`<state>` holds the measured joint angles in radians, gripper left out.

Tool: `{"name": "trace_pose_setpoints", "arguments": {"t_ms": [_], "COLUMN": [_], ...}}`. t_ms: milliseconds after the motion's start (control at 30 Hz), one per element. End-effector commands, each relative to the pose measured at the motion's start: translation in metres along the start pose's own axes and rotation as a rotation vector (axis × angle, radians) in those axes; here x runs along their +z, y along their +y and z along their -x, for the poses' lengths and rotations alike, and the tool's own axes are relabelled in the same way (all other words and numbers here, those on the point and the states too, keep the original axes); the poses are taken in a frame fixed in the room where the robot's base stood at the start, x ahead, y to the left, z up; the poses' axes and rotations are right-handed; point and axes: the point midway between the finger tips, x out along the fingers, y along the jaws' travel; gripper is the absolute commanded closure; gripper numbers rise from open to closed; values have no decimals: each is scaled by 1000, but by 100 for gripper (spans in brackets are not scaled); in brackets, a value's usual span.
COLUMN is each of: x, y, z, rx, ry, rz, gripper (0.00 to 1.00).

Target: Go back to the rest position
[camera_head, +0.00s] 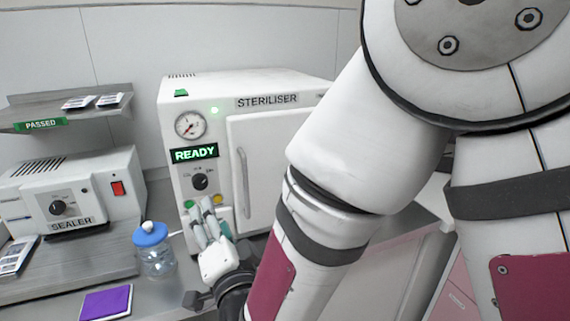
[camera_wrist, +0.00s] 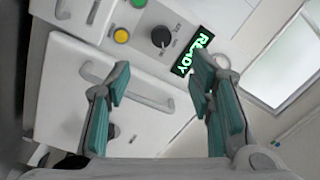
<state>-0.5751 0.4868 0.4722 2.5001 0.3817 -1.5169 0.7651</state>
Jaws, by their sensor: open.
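My gripper (camera_head: 211,218) is raised in front of the steriliser's control panel, fingers pointing up toward the buttons. In the wrist view my gripper (camera_wrist: 160,105) shows two teal-padded fingers spread wide with nothing between them. The white steriliser (camera_head: 275,88) stands behind it, its door closed and its display (camera_head: 194,153) reading READY in green. The display also shows in the wrist view (camera_wrist: 192,54), partly behind the right finger. The green button and the yellow button show on the panel. I cannot tell from these views whether a finger touches the panel.
A sealer (camera_head: 100,190) stands at the left under a shelf (camera_head: 60,117) marked PASSED with pouches on it. A jar with a blue lid (camera_head: 150,234) stands close left of my gripper. A purple packet (camera_head: 106,303) lies on the counter in front. My arm covers the right side.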

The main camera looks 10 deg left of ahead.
Motion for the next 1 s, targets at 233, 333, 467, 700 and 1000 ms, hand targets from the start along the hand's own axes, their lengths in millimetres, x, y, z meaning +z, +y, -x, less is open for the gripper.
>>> {"name": "trace_pose_setpoints", "arguments": {"t_ms": [233, 333, 467, 700, 1000], "x": [-41, -68, -104, -167, -226], "y": [6, 13, 24, 43, 56], "z": [-6, -2, 14, 75, 202], "rx": [109, 191, 305, 532, 825], "ry": [-62, -111, -178, -317, -519], "rz": [134, 222, 328, 490, 590], "gripper": [52, 52, 52, 52, 52]}}
